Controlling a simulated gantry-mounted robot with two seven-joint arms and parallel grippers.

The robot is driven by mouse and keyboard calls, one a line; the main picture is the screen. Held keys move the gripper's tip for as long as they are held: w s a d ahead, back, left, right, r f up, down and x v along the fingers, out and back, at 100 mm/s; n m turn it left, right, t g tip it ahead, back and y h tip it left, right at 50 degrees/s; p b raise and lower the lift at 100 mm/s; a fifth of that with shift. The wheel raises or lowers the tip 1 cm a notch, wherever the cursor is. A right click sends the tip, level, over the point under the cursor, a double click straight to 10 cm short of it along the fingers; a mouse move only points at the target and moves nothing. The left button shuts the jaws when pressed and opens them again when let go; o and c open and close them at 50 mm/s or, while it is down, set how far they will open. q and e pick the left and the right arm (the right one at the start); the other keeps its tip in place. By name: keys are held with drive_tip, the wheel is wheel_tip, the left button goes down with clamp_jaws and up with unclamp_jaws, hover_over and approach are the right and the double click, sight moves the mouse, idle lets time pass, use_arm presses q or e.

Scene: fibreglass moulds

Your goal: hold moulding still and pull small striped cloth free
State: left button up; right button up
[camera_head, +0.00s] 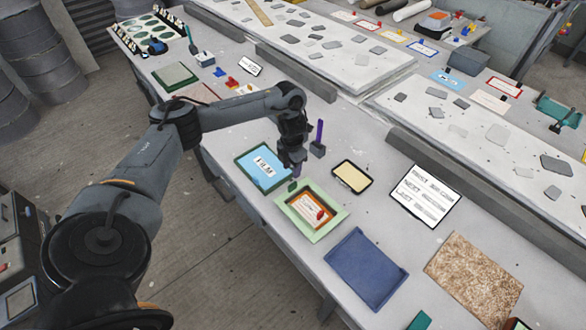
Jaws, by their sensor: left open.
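A light green, square-rimmed moulding (335,225) lies on the near table, with an orange inner border. A small pale piece with faint lines (304,206) lies inside it; it may be the striped cloth, but it is too small to be sure. A red spot shows at its right end. My left gripper (296,174) is open and points down just above the moulding's far edge, near a small dark green item (292,186). The gap between its fingers is hard to make out. My right gripper is not in view.
A blue panel with a label (250,160) is left of the gripper. A black-edged tan tray (352,176), a purple-handled tool (319,133), a dark blue sheet (365,268), a text card (424,196) and a brown mat (472,281) lie around. Bare table separates them.

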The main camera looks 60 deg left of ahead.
sight(292, 184)
use_arm(q)
wheel_tip(292, 184, down, 8)
drive_tip(key=b, duration=0.4)
drive_tip(key=shift+d+f, duration=0.1)
drive_tip(key=shift+f, duration=0.1)
drive_tip(key=shift+f+b, duration=0.55)
drive_tip(key=shift+f, duration=0.5)
drive_tip(key=shift+c, duration=0.3)
clamp_jaws()
